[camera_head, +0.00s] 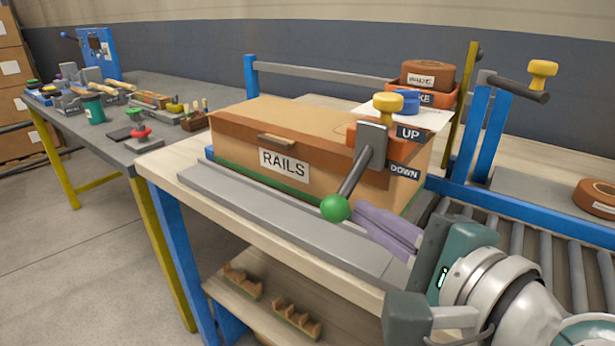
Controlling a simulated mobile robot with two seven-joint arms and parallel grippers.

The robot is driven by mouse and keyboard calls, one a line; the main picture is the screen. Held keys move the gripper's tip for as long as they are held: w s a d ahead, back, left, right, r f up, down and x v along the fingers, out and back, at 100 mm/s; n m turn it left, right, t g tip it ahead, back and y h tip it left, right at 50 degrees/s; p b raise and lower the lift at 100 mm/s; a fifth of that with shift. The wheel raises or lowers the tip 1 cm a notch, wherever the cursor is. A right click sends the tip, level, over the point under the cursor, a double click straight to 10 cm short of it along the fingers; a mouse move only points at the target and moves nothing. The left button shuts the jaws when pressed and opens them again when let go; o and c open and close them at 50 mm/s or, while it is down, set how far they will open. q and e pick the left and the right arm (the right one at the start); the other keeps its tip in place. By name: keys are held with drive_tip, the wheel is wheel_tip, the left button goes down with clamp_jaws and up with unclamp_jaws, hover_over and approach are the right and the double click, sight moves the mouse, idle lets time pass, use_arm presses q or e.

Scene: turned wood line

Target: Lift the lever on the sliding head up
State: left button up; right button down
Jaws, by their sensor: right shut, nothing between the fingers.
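The lever (361,172) is a dark grey bar with a green ball (335,208) at its end. It hangs down and to the left from a grey plate on the orange sliding head (356,134), which has a yellow knob (388,102) on top. An UP sign (409,133) and a lower DOWN sign (404,172) are beside it; the ball is lower than both. My right gripper (364,217) has purple fingers, shut and empty. Its tips are just right of the green ball; I cannot tell whether they touch it. My left gripper is not in view.
The head is at the right end of a tan box labelled RAILS (284,163) on a wooden bench (160,168). A grey rail (270,210) runs along its front. Rollers (545,247) lie to the right. A cluttered second table (100,145) stands at left.

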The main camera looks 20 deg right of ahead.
wheel_tip(320, 180, up, 8)
drive_tip(key=m+g+y+p, duration=0.3)
drive_tip(key=m+g+p, duration=0.2)
drive_tip(key=p, duration=1.5)
drive_tip(key=shift+s+a+m, duration=0.2)
drive_tip(key=shift+a+m, duration=0.15)
drive_tip(key=shift+m, duration=0.45)
drive_tip(key=shift+r, duration=0.15)
drive_tip(key=shift+r+p, duration=0.7)
drive_tip(key=shift+p, duration=0.1)
